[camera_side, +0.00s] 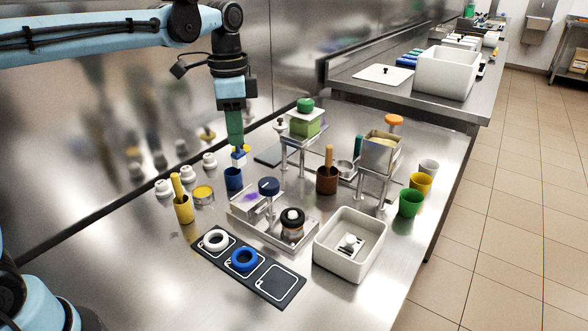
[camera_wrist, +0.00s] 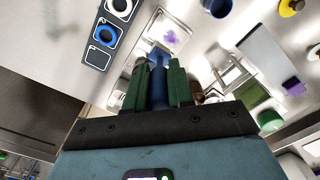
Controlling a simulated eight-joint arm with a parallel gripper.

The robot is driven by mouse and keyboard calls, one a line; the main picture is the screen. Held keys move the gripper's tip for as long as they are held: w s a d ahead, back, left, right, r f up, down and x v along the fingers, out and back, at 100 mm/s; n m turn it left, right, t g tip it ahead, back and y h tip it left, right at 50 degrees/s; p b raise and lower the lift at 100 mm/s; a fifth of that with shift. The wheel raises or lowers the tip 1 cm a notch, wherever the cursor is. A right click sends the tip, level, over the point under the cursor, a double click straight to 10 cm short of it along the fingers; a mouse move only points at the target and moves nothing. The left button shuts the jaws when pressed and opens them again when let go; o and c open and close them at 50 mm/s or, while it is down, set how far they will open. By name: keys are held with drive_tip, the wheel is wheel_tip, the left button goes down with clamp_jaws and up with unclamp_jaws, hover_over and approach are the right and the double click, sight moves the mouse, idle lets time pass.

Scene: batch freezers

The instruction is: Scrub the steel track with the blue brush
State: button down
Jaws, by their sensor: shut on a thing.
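My gripper (camera_side: 236,146) has green fingers and points down over the left-middle of the table. It is shut on the blue brush (camera_side: 240,158), which also shows between the fingers in the wrist view (camera_wrist: 158,75). Most of the brush is hidden by the fingers. A blue cup (camera_side: 233,179) stands just below it, with no handle visible in it. The steel track (camera_side: 301,241) lies to the right and nearer the camera, apart from the brush. A purple stain (camera_side: 251,197) marks its left part, and also shows in the wrist view (camera_wrist: 171,37).
A dark blue knob (camera_side: 268,186) and a dark jar (camera_side: 292,224) stand at the track. A yellow cup (camera_side: 183,209) and brown cup (camera_side: 326,181) hold handled tools. A white bin (camera_side: 350,262) and a black mat (camera_side: 219,264) with rings are in front. Raised stands are behind.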

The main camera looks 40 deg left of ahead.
drive_tip(key=shift+s+r, duration=0.3)
drive_tip(key=shift+s, duration=0.3)
drive_tip(key=shift+f, duration=1.6)
